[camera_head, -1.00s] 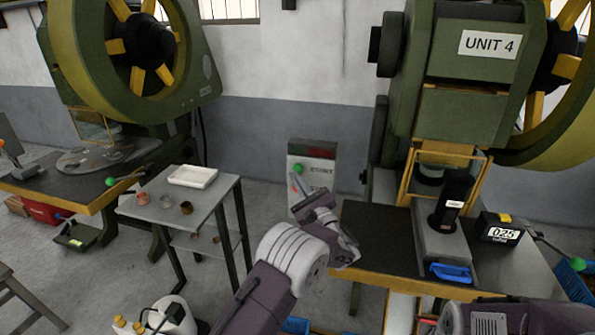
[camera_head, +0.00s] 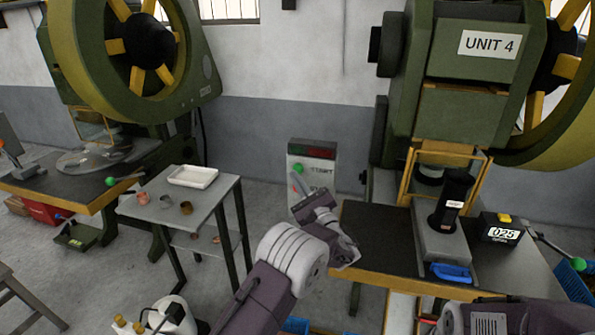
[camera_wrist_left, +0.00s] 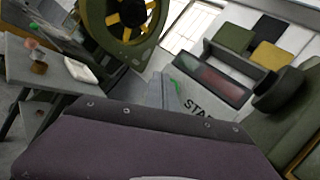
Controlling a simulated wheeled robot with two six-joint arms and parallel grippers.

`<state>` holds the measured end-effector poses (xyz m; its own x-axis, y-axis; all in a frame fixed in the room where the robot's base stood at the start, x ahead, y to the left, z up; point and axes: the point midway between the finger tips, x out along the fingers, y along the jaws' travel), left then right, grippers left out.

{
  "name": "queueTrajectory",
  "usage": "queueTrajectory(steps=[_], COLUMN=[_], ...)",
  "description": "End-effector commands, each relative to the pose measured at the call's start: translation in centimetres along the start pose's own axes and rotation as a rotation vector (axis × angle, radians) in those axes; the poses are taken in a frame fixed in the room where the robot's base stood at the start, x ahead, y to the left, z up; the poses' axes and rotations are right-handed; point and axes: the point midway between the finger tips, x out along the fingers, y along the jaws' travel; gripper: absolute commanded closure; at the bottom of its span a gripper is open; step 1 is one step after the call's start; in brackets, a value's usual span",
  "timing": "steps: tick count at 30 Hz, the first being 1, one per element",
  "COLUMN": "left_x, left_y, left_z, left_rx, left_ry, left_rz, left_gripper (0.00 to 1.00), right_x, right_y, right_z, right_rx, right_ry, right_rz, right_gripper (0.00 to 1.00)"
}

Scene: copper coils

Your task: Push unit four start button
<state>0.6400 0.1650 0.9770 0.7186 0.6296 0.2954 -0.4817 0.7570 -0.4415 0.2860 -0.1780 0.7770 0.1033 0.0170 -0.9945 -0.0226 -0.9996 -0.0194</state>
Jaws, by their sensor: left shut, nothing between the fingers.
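The UNIT 4 press (camera_head: 470,110) stands at the right in the head view. A grey control box (camera_head: 325,165) stands left of it, with a dark green and red panel on top. A green button (camera_head: 298,169) is on its front. The wrist view shows the button (camera_wrist_left: 175,86) partly, beside the letters "STA". My left gripper (camera_head: 297,181) is shut and empty, its tip at or just below the green button; I cannot tell if they touch. My left wrist covers the box's lower front. My right arm shows at the lower right, its gripper out of view.
A black-topped table (camera_head: 385,235) stands in front of the press, with a black cylinder (camera_head: 453,198), a blue item (camera_head: 451,272) and a box marked 025 (camera_head: 502,228). A grey side table (camera_head: 215,195) with a white tray (camera_head: 193,176) stands left. Bare floor lies between.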

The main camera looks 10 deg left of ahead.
Motion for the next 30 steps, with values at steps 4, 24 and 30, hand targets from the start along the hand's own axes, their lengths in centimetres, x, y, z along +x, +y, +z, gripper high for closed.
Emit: queueTrajectory(steps=[4,24,30], left_x=[0.0,0.61,0.72], left_y=[0.0,-0.43,-0.51], left_z=[0.0,-0.43,-0.52], left_rx=[0.0,0.0,0.0], left_ry=[0.0,0.0,0.0], left_rz=[0.0,0.0,0.0], left_gripper=[1.0,1.0,1.0], right_x=[0.0,0.43,0.5], right_y=[0.0,0.01,0.01], right_z=[0.0,0.04,0.05], right_rx=[0.0,0.0,0.0], right_ry=[0.0,0.0,0.0], right_rz=[0.0,0.0,0.0], right_gripper=[0.38,0.38,0.38])
